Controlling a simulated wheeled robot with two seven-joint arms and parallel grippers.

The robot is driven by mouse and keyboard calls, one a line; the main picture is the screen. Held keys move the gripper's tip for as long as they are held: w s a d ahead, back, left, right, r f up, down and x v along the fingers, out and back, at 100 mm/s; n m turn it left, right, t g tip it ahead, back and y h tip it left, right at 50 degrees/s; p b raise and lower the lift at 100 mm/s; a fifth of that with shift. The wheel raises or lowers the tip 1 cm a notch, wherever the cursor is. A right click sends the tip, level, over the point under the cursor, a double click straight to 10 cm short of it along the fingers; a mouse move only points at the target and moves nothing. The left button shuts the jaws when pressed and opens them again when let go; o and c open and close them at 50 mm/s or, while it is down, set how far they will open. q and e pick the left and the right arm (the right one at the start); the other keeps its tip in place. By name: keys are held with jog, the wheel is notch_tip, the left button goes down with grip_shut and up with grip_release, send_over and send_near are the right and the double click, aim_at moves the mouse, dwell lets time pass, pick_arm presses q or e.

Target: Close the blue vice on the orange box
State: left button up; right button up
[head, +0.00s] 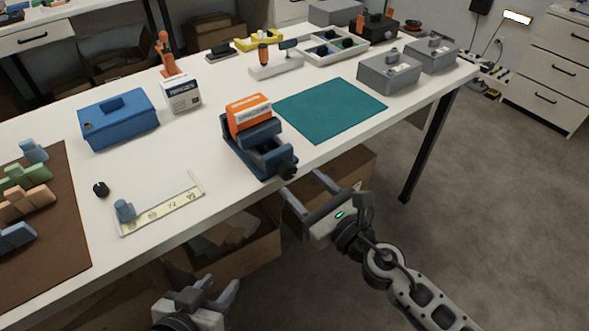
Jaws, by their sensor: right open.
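The blue vice (262,152) stands near the table's front edge, its dark handle (288,170) facing the front right. The orange box (249,114), with a white lower band, sits upright at the vice's back end, between its jaws. I cannot tell whether the front jaw touches it. My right gripper (304,185) is open and empty, just off the table edge, in front of and below the vice handle. My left gripper (216,284) is low in front of the table, apart from everything, its fingers spread with nothing between them.
A teal mat (330,109) lies right of the vice. A blue toolbox (118,118) and a white carton (181,95) stand behind left. A clear tray (160,208) and brown mat (45,255) lie left. Grey boxes (389,72) stand at right. Cardboard cartons (335,171) are below the table.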

aim_at(291, 173)
jog(key=shift+x, duration=1.95)
jog(key=c, duration=1)
jog(key=shift+o, duration=0.2)
jog(key=shift+m, duration=0.3)
